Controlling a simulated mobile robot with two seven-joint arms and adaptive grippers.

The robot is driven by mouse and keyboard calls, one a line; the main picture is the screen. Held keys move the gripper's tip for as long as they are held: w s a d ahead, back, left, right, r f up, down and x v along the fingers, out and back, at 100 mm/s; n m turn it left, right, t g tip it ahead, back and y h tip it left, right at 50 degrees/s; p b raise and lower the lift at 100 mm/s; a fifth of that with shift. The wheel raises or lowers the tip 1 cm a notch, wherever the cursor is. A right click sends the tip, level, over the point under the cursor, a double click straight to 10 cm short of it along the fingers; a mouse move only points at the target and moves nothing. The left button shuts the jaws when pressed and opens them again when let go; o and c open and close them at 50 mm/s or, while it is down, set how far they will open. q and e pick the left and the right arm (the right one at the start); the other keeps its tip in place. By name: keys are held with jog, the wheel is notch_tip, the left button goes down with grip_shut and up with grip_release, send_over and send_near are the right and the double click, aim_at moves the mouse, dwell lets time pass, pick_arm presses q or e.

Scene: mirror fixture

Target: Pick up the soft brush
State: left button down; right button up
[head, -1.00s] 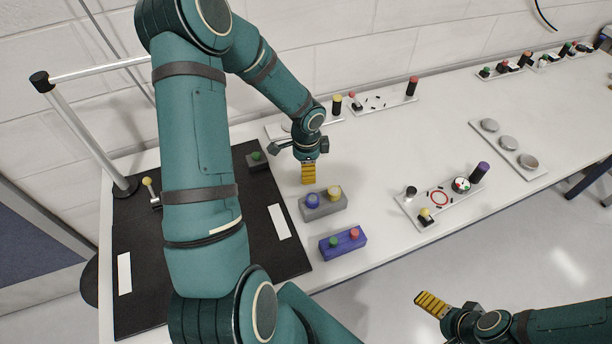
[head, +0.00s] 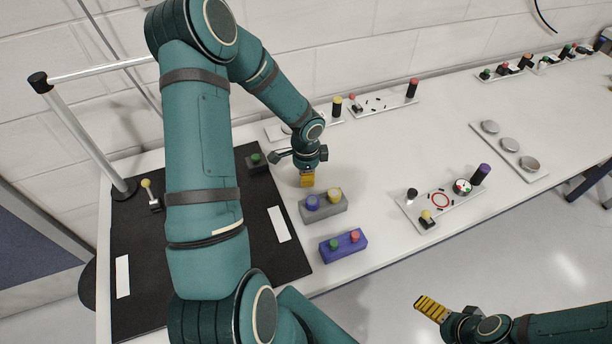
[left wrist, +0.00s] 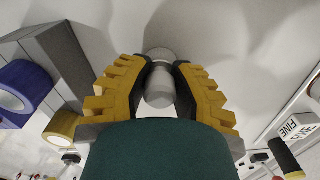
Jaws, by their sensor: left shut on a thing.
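My left gripper (head: 307,181) is low over the white table, just behind the grey block with the blue and yellow knobs. In the left wrist view its yellow ribbed fingers (left wrist: 160,92) are closed around a grey cylindrical thing with a paler rounded end (left wrist: 160,88). I take this to be the soft brush, though no bristles show. In the head view the fingers and wrist hide it. My right gripper (head: 432,308) is at the lower right, off the table edge, with one yellow finger face showing; its opening cannot be judged.
The grey block (head: 326,209) and a purple block (head: 343,246) with green and red knobs stand close in front. A black mat (head: 200,290) lies left. A white plate (head: 410,208) with small parts and a plate of metal discs (head: 517,145) lie right.

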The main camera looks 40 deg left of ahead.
pick_arm(q)
notch_tip(320, 180, up, 10)
jog(key=shift+r+p, duration=0.1)
jog(key=shift+p, duration=1.15)
jog(key=c, duration=1.5)
grip_release()
jog(key=shift+c, duration=0.2)
grip_shut()
jog(key=shift+d, duration=0.1)
